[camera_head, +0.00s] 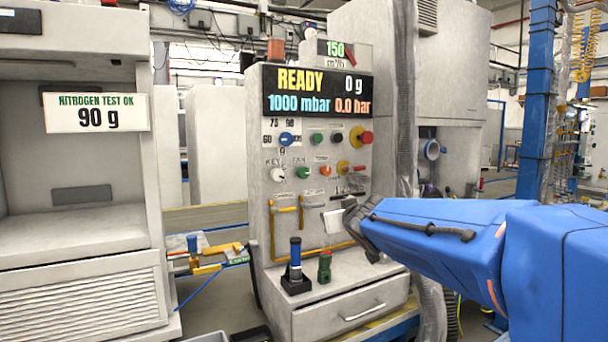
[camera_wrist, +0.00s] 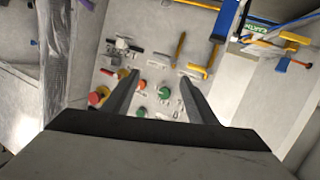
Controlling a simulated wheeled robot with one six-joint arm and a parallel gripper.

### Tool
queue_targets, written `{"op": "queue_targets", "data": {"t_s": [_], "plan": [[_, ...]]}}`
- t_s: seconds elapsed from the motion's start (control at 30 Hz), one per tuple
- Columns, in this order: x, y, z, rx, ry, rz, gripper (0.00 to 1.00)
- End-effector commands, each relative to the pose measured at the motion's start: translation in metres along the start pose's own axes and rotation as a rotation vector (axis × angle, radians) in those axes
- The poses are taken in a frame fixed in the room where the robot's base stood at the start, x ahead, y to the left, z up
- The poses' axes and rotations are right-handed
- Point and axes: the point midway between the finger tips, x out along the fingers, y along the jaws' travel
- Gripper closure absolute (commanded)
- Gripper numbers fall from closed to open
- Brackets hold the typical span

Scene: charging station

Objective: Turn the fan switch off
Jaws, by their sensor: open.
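The charging station panel (camera_head: 260,215) stands in the middle of the head view. The fan switch (camera_head: 303,172) is a green round knob under a label that seems to read FAN, between a white key knob (camera_head: 277,174) and an orange knob (camera_head: 325,171). In the wrist view, turned upside down, the fan switch (camera_wrist: 164,93) appears between my two fingers, beyond their tips. My gripper (camera_wrist: 159,77) is open and empty, facing the panel at a distance. In the head view, my gripper is at the arm's end, below and right of the switch; its fingertips are unclear.
A red stop button (camera_head: 366,137) and other knobs, including a blue one (camera_head: 287,139), crowd the panel. Yellow handles (camera_head: 285,210) hang below. A blue-handled tool (camera_head: 295,258) and a green fitting (camera_head: 324,266) stand on the ledge. A wrapped grey column (camera_head: 405,100) rises at right.

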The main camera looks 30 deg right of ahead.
Motion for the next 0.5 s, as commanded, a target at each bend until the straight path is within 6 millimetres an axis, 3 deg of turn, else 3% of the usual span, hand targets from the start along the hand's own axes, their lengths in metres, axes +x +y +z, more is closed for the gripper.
{"op": "queue_targets", "data": {"t_s": [0.1,0.2,0.3,0.5], "plan": [[0.030,0.013,-0.040,-0.020,0.119,-0.048,0.47],[0.049,0.017,-0.065,-0.037,0.197,-0.117,0.47],[0.061,0.019,-0.079,-0.052,0.246,-0.188,0.47],[0.072,0.018,-0.088,-0.065,0.281,-0.281,0.47]]}}
